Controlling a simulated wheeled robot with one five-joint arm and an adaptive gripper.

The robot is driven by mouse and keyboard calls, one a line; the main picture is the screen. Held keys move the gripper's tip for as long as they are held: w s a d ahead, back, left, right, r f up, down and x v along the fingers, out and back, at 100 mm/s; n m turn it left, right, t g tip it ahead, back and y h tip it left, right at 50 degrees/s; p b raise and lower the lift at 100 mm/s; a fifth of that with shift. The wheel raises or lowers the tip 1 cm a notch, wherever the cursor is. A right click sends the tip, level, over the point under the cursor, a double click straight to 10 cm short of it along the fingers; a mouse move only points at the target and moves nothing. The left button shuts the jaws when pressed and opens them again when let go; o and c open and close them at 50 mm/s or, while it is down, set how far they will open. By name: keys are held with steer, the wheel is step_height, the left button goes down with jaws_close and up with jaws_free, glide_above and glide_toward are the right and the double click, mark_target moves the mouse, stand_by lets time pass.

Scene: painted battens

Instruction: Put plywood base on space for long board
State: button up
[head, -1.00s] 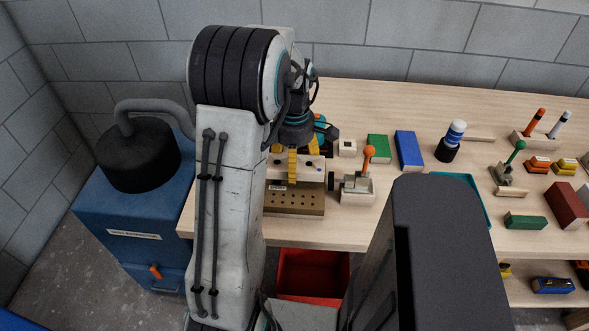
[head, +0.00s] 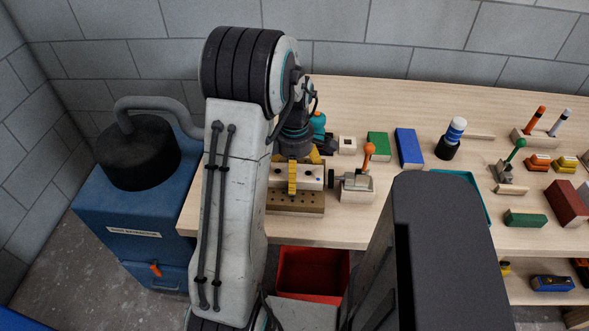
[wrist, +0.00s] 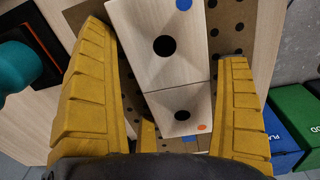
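A pale wooden piece (head: 312,176) with dark round holes lies on a brown perforated board (head: 283,201) near the table's left front. In the wrist view the pale wood (wrist: 160,45) shows a cross seam, a blue dot and an orange dot, with the brown perforated board (wrist: 228,20) under it. I cannot tell which piece is the plywood base, nor pick out the space for the long board. My gripper (head: 292,178) is low over the pale piece. Its yellow fingers (wrist: 165,110) are spread on both sides of it, with a gap at the left finger.
A clamp with an orange knob (head: 369,150) stands close on the right. A green block (head: 378,146), a blue block (head: 409,148) and a teal-edged tray (head: 487,205) lie farther right. A red bin (head: 312,272) is below the table's front edge. A blue cabinet (head: 128,238) stands left.

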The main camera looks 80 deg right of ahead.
steer(key=shift+o, duration=0.4)
steer(key=shift+r, duration=0.1)
step_height(320, 180, up, 12)
steer(key=w+a+r+t+h, duration=0.1)
steer(key=w+a+r, duration=0.1)
steer(key=w+a, duration=0.65)
steer(key=w+a+r, duration=0.2)
steer(key=w+a, duration=0.4)
steer(key=w, duration=0.6)
steer(key=a+f+t+y, duration=0.1)
steer(key=a+f+t, duration=0.1)
steer(key=a, duration=2.3)
steer(key=shift+w+a+m+t+p, duration=0.2)
steer(key=shift+m+t+p, duration=0.2)
steer(key=shift+p, duration=0.05)
